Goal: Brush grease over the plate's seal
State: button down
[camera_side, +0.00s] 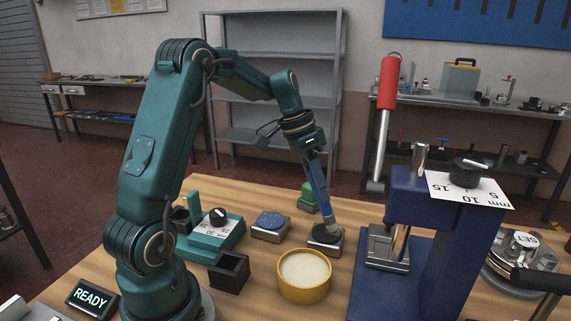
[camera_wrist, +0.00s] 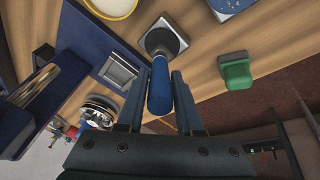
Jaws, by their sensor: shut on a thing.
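My gripper (camera_side: 314,165) is shut on a blue-handled brush (camera_side: 322,201), held steeply with its pale bristle end down. In the wrist view the blue handle (camera_wrist: 159,92) lies between my two fingers (camera_wrist: 164,82). The bristle end is over a small square metal block (camera_side: 325,246) with a dark round top, also in the wrist view (camera_wrist: 184,44). I cannot tell whether they touch. A yellow bowl (camera_side: 304,292) of cream-coloured stuff stands in front of the block. A metal plate (camera_side: 388,262) lies at the foot of the blue press; no seal can be made out on it.
The blue press (camera_side: 459,228) with a red-handled lever (camera_side: 389,82) stands to the right. A blue-topped block (camera_side: 270,226), a green block (camera_side: 308,196), a black open box (camera_side: 229,272) and a teal dial device (camera_side: 211,232) stand around. Bare wood lies between them.

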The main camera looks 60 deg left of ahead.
jog(key=shift+w+d, duration=0.8)
jog(key=shift+w, duration=0.05)
jog(key=shift+d, duration=0.3)
jog(key=shift+s+d, duration=0.25)
jog(key=shift+s, duration=0.05)
jog(key=shift+s+a, duration=2.4)
jog(key=shift+s, duration=0.1)
jog(key=shift+w+d, duration=2.45)
jog(key=shift+d, duration=0.15)
notch_tip(320, 180, up, 8)
